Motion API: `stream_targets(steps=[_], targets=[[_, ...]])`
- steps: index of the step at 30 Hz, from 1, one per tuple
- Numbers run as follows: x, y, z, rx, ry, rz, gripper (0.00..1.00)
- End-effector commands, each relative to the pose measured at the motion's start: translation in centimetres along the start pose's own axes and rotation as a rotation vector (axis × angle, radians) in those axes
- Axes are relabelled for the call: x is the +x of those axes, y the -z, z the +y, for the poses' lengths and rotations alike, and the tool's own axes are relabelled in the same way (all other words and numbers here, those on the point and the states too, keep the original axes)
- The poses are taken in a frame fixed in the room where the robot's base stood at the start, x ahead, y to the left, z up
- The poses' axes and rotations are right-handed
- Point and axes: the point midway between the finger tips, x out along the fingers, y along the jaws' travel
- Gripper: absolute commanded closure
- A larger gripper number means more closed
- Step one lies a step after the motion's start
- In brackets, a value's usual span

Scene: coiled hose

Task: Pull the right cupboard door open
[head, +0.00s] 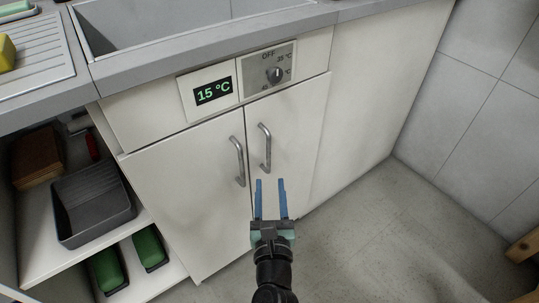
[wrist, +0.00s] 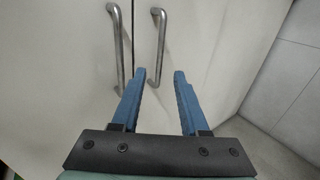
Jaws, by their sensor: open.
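The right cupboard door (head: 290,125) is white and shut, with a metal bar handle (head: 265,148) near its left edge. The left door (head: 190,190) is also shut, with its own bar handle (head: 238,161) beside the seam. My gripper (head: 269,181) is open and empty, with blue fingers pointing toward the doors, below the right handle in the head view. In the wrist view the right handle (wrist: 157,45) stands ahead of the fingertips (wrist: 161,74), nearer the left finger. The left handle (wrist: 119,45) is farther left. The fingers appear apart from both handles.
Above the doors are a display reading 15 °C (head: 213,91) and a dial panel (head: 268,69). An open shelf with a grey tray (head: 92,203) is at the left. A tiled wall (head: 480,110) bounds the right. The floor (head: 400,230) at the right front is clear.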

Motion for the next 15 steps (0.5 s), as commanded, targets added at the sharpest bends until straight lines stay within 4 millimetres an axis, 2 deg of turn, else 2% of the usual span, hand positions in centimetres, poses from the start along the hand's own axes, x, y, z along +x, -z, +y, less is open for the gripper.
stream_targets(steps=[1, 9, 15], targets=[[1.1, -0.1, 0.0, -0.001, 0.0, -0.003, 0.56], [5.8, 0.0, 0.1, -0.002, -0.001, -0.003, 0.56], [8.0, 0.0, 0.1, -0.002, -0.001, -0.001, 0.56]])
